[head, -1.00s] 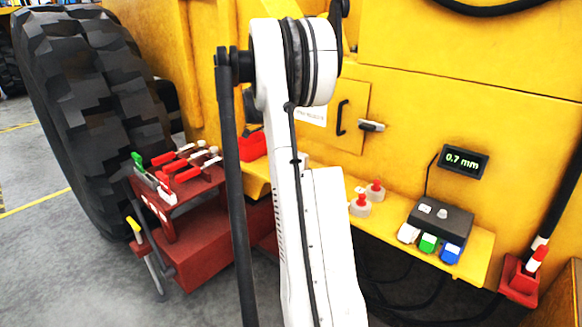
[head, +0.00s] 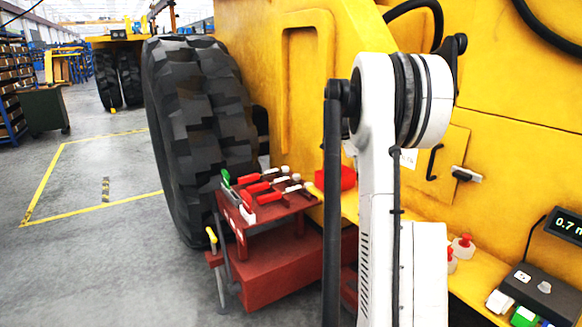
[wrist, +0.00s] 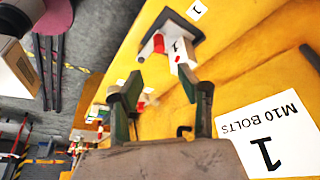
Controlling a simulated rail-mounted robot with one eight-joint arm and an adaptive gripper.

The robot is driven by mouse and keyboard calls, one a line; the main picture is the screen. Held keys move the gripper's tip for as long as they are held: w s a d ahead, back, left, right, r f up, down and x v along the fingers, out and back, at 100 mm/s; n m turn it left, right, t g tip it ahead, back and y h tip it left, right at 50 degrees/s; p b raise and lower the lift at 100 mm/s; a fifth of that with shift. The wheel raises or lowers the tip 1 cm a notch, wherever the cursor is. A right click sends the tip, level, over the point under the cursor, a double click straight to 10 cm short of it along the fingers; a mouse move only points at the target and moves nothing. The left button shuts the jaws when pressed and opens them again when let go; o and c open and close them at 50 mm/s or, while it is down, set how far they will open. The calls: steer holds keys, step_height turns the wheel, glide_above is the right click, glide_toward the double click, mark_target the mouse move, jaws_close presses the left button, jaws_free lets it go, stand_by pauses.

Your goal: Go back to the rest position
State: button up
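My gripper (wrist: 160,78) shows in the wrist view with its two dark green and grey fingers spread apart. Nothing is between the fingers. Beyond the fingertips a white block marked 1 (wrist: 180,52) and a red cylinder (wrist: 152,46) sit at a dark grey plate on the yellow machine; they look apart from the fingers. In the head view my white arm stands upright in front of the machine, and my gripper is not in that picture.
A yellow machine (head: 305,80) with a big black tyre (head: 200,140) stands close. A red tool stand (head: 290,265) holds red- and green-handled tools. A grey control box (head: 530,287) and a display (head: 565,226) are at the right.

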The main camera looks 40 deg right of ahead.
steer(key=w+a+r+n+t, duration=0.15)
steer(key=a+n, duration=0.35)
steer(key=a, duration=0.5)
steer(key=w+a+r+n+t, duration=0.1)
steer(key=a+r+n+t, duration=0.2)
steer(key=a, duration=0.8)
steer(key=w+a+r+n+t, duration=0.1)
steer(key=w+a+r+n, duration=0.1)
steer(key=a+n, duration=0.6)
steer(key=s+a+f+n+t, duration=0.2)
steer(key=s+a+n, duration=0.2)
steer(key=a, duration=0.6)
steer(key=s+a+f+n+t+y, duration=0.1)
steer(key=s+a+f+n, duration=0.2)
steer(key=a, duration=0.6)
steer(key=s+a+f+n+t+y, duration=0.1)
steer(key=s+a+f+n+t, duration=0.1)
steer(key=s+a+n, duration=0.4)
steer(key=a+f, duration=0.1)
steer(key=a, duration=0.3)
steer(key=shift+s+a+n+t, duration=0.3)
steer(key=shift+s+a+t, duration=0.05)
